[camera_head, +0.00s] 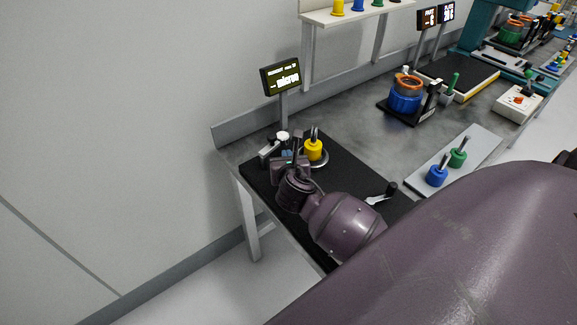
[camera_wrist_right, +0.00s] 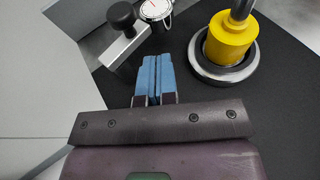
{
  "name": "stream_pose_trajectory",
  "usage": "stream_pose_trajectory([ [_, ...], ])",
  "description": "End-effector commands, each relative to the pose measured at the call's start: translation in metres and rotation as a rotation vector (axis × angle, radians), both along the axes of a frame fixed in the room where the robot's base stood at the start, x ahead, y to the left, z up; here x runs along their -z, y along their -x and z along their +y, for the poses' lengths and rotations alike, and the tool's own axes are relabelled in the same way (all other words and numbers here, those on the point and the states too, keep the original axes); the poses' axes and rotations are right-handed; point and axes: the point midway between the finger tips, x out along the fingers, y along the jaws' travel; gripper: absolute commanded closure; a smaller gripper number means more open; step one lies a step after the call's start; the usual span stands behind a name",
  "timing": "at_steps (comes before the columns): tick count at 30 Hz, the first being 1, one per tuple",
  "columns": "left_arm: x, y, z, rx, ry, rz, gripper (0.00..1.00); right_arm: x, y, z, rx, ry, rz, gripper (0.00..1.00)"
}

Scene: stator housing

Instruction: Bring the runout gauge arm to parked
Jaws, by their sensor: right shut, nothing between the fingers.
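The runout gauge arm (camera_wrist_right: 124,46) is a light grey bar with a black knob and a round white dial, at the top of the right wrist view. In the head view the gauge (camera_head: 268,150) stands at the left end of the black mat. Beside it a yellow part (camera_wrist_right: 231,37) with a dark shaft sits upright on a round metal-rimmed base; it also shows in the head view (camera_head: 313,149). My right gripper (camera_wrist_right: 154,73) is shut and empty, its blue fingers close together, just short of the gauge. Contact cannot be told. My left gripper is not in view.
A display (camera_head: 281,78) on a post stands behind the gauge. A small crank handle (camera_head: 381,195) is at the mat's right. A grey tray (camera_head: 472,151) holds blue and green parts. A blue and orange stator assembly (camera_head: 405,96) stands farther back. Bare bench lies between them.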

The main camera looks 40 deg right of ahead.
Motion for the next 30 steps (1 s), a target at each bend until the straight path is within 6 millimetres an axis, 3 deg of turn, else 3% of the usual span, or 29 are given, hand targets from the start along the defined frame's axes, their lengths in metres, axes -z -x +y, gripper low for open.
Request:
stream_pose_trajectory([
  [6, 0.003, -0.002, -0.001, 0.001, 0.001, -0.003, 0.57, 0.005, -0.029, -0.017, 0.0, -0.001, 0.0, 1.0],
  [12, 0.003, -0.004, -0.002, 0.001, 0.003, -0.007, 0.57, 0.005, -0.044, -0.025, 0.0, -0.001, 0.002, 1.0],
  [30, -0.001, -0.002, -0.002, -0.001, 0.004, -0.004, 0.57, 0.003, -0.048, -0.028, -0.017, -0.001, 0.001, 1.0],
])
